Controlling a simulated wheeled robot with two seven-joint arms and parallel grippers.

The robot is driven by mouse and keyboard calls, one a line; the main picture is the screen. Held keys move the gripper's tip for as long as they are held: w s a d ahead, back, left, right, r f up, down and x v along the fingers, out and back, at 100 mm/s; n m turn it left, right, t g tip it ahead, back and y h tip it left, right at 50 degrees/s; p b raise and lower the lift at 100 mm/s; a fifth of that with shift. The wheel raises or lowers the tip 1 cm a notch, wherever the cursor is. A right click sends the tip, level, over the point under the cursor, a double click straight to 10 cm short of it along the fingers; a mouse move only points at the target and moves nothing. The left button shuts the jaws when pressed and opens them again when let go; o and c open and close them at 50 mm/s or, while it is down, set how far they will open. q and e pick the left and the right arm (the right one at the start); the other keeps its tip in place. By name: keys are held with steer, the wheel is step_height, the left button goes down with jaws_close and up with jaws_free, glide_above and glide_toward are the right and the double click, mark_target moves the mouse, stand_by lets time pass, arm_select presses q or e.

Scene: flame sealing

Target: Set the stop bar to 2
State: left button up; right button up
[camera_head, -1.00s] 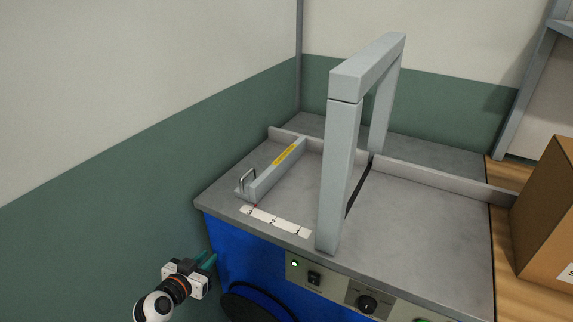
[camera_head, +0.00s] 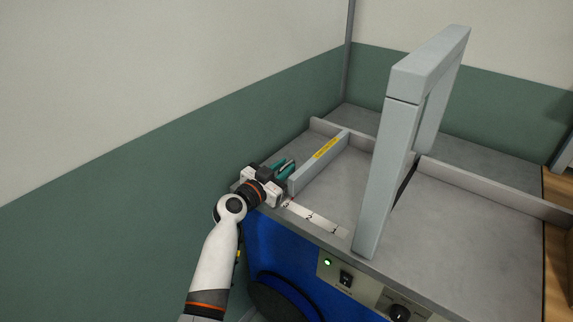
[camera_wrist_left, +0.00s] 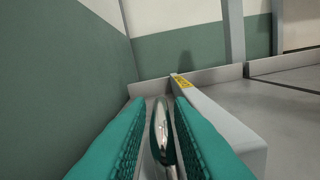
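The stop bar (camera_head: 308,176) is a grey bar with a yellow label, lying front to back on the left part of the machine table. Its front end is by the 3 of the white scale (camera_head: 316,219), which reads 3, 2, 1 from left to right. My left gripper (camera_head: 283,168) is at the bar's handle, left of the bar. In the left wrist view, the metal handle (camera_wrist_left: 160,125) stands between the teal fingers (camera_wrist_left: 158,105), with a gap visible on its left side. The stop bar (camera_wrist_left: 215,125) runs along the right finger. My right gripper is not in view.
The tall grey sealing frame (camera_head: 379,175) stands right of the scale. A low grey fence (camera_head: 455,183) crosses the table behind. The green and white wall is close on the left. The control panel (camera_head: 365,287) is on the blue front. The table between bar and frame is clear.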

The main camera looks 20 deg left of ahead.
arm_select(q)
steer(key=shift+x, duration=0.8)
steer(key=shift+c, duration=0.6)
jaws_close()
steer(key=shift+d, duration=0.1)
steer(key=s+d, duration=0.1)
steer(key=d, duration=0.3)
steer(key=s+d, duration=0.1)
steer(key=d, duration=0.1)
steer(key=shift+s+d+p, duration=0.3)
steer(key=shift+d+p, duration=0.05)
steer(key=shift+p, duration=0.05)
steer(key=shift+a, duration=0.1)
steer(key=shift+o, duration=0.6)
jaws_free()
